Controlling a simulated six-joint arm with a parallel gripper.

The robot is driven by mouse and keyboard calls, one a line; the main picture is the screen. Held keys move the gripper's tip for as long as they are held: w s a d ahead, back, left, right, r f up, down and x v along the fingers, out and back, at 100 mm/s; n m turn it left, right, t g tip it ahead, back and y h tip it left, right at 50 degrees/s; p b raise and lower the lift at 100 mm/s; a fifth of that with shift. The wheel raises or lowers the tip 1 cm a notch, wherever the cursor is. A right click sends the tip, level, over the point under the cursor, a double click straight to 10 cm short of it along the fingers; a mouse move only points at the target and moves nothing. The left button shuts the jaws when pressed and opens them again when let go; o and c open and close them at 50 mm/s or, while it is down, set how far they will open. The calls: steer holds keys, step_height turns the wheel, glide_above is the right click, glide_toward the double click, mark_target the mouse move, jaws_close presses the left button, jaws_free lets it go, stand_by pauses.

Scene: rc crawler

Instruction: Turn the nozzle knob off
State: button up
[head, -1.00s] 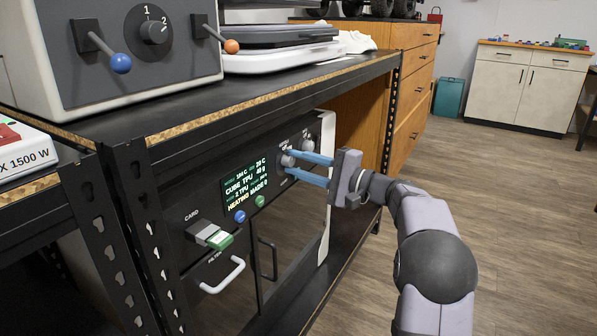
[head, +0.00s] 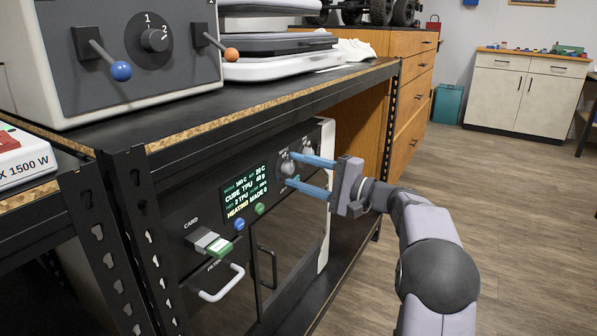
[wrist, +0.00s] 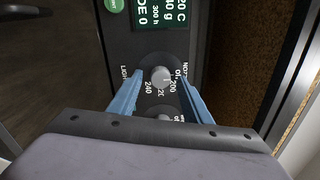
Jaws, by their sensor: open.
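The nozzle knob (wrist: 161,77) is a small pale round knob on a dark round base, with "off", "200" and "240" printed around it. In the head view the nozzle knob (head: 287,167) is on the upper right of the printer's dark front panel. My gripper (head: 291,169) is open, its blue fingers reaching to the panel above and below the knob. In the wrist view the fingertips (wrist: 160,78) flank the knob with a gap on each side. I cannot tell where the knob points.
A second knob (wrist: 165,118) is beside it, partly hidden by my gripper. The lit screen (head: 243,190) reads "HEATING". Blue (head: 239,224) and green (head: 260,208) buttons, a card (head: 219,247) and a white handle (head: 222,283) are left of my gripper. The shelf board (head: 280,103) overhangs the panel.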

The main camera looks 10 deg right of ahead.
steer(key=p+v, duration=0.1)
steer(key=v, duration=0.6)
steer(key=shift+p, duration=0.35)
